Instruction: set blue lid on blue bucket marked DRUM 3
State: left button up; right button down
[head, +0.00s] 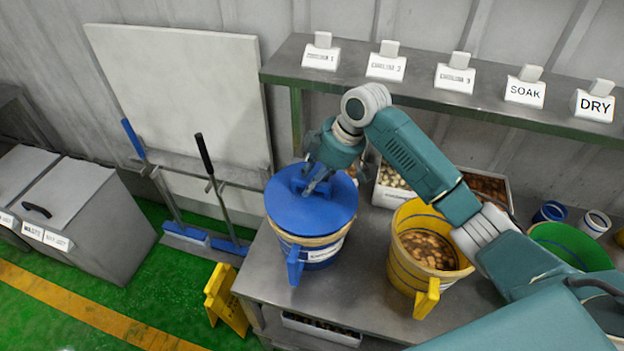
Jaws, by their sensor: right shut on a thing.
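The blue lid (312,215) is a round disc over the mouth of the blue bucket (322,252), at the left end of the steel bench. A tan band of the bucket shows under the lid's near edge, so I cannot tell whether the lid is fully seated. The bucket's front label is too small to read. My right gripper (312,187) points down at the lid's middle and is shut on the lid's handle, which it partly hides. My left gripper is not in view.
A yellow bucket (398,247) with brown contents stands to the right, and a green bucket (572,242) beyond it. A shelf (425,98) with label blocks runs behind. Brooms, grey bins (100,225) and a yellow floor sign (226,298) are at left.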

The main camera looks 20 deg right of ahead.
jog(key=shift+f+b, duration=0.4)
jog(key=shift+f, duration=0.8)
dwell(0.5)
jog(key=c, duration=1.4)
grip_release()
jog(key=shift+o, duration=0.2)
jog(key=v, duration=1.2)
jog(key=shift+r, duration=0.1)
